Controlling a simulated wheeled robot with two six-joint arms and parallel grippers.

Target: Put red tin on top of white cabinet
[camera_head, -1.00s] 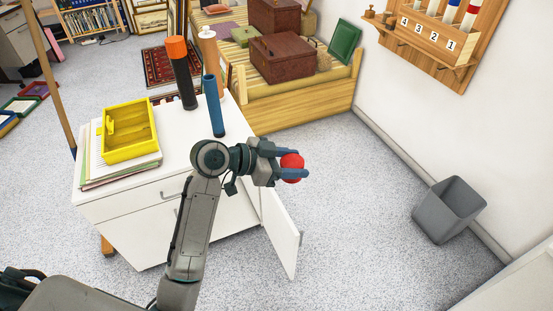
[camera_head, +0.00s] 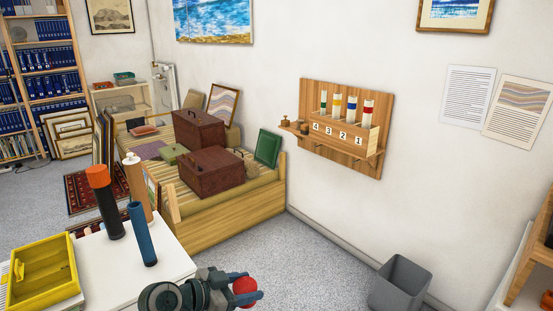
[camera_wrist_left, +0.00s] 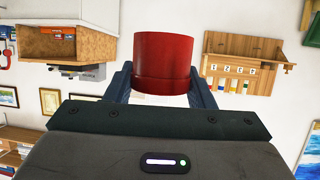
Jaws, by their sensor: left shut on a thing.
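The red tin (camera_head: 244,290) is held between the blue-grey fingers of my left gripper (camera_head: 243,287) at the bottom of the head view. In the left wrist view the tin (camera_wrist_left: 163,62) is a red cylinder with the fingers of the left gripper (camera_wrist_left: 162,85) on both sides of it. The white cabinet (camera_head: 105,268) is at the lower left of the head view, and only part of its top shows. The tin is to the right of the cabinet top. My right gripper is not in view.
On the cabinet top are a yellow tray (camera_head: 43,272), a black tube with an orange cap (camera_head: 105,203), a blue tube (camera_head: 142,234) and a tan tube (camera_head: 138,187). A bed-like wooden box with brown cases (camera_head: 212,172) stands behind. A grey bin (camera_head: 400,285) is at the right.

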